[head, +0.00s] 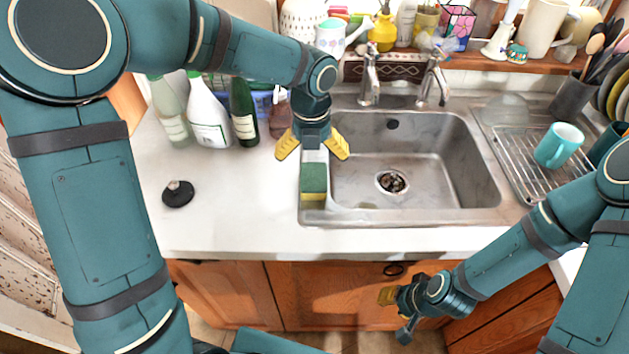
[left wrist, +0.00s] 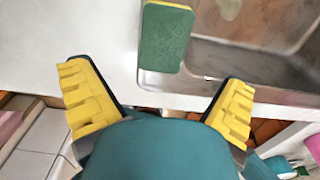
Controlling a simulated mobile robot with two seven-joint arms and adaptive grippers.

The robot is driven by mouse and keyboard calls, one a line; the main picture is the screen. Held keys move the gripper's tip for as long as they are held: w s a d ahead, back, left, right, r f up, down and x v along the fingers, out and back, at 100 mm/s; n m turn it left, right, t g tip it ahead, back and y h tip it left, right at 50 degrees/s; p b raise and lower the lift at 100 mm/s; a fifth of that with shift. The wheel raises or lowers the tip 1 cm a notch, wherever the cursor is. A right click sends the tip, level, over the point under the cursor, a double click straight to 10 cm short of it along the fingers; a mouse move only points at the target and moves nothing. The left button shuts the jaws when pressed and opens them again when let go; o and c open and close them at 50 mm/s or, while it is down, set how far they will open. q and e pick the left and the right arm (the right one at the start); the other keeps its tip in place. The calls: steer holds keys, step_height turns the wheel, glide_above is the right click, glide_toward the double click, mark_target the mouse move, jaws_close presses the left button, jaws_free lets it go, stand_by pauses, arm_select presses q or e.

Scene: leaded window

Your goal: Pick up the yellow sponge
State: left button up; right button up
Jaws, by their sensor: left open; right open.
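The yellow sponge (head: 313,184) has a green top face and lies on the left rim of the sink, beside the basin. It also shows in the left wrist view (left wrist: 166,38) at the top, beyond the fingertips. My left gripper (head: 313,153) is open and empty, just behind the sponge in the head view. In the left wrist view its yellow fingers (left wrist: 158,77) are spread wide, with the sponge's line between them but not enclosed. My right gripper (head: 394,314) is open and empty, low in front of the wooden cabinet.
The steel sink (head: 420,150) is right of the sponge. Bottles (head: 208,115) stand at the back left, and a black stopper (head: 178,192) lies on the white counter (head: 240,215). A dish rack with a teal mug (head: 558,146) is on the right. The counter's front left is clear.

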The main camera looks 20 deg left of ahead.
mark_target(314, 176)
arm_select(q)
step_height(314, 176, down, 3)
steer(key=shift+w+r, duration=0.1)
steer(key=shift+r, duration=0.05)
steer(key=shift+w+d+f+b, duration=0.1)
steer(key=shift+f+b, duration=0.5)
steer(key=shift+f, duration=0.75)
steer(key=shift+w+d+f+b, duration=0.1)
steer(key=shift+f+b, duration=0.45)
steer(key=shift+f, duration=0.75)
steer(key=c, duration=0.8)
